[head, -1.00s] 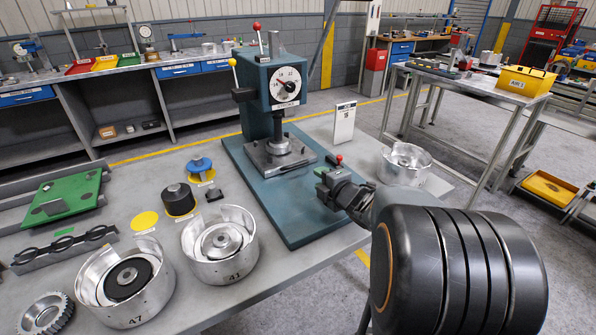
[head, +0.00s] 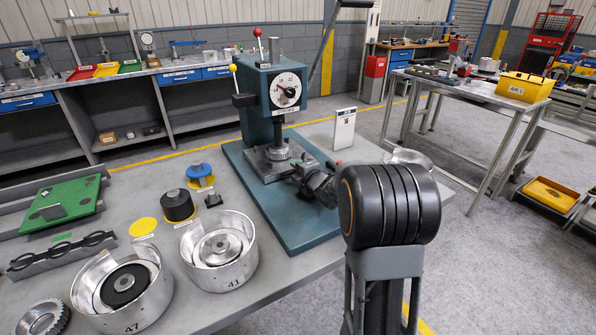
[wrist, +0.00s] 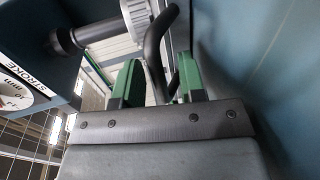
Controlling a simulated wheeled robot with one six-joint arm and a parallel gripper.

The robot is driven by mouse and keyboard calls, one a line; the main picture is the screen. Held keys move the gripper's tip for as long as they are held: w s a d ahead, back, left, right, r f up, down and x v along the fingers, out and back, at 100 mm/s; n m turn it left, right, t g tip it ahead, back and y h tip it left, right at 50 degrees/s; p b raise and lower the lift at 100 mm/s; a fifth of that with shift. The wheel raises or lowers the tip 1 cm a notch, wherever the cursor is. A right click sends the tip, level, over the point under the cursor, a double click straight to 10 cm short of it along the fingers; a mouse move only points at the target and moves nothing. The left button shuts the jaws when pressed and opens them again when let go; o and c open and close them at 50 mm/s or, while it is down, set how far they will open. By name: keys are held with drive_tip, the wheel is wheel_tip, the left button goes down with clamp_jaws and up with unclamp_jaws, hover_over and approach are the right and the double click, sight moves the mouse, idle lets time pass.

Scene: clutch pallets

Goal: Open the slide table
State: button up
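The teal press (head: 257,105) stands on the table, with a round dial on its head. Its grey slide table (head: 262,166) sits low on the teal base plate, under the ram. My gripper (head: 296,170) is low at the slide table's front right side, partly hidden by my arm. In the wrist view my gripper (wrist: 160,85) has two green fingers spread apart. How far the slide table is out is unclear.
Silver housings marked 47 (head: 125,290) and 41 (head: 218,252) stand at the table's front. Another silver housing (head: 410,157) is mostly hidden behind my arm. A white sign (head: 344,127) stands right of the press. A green plate (head: 62,200) lies at the left.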

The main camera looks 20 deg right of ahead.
drive_tip(key=shift+w, duration=0.15)
clamp_jaws()
idle(0.4)
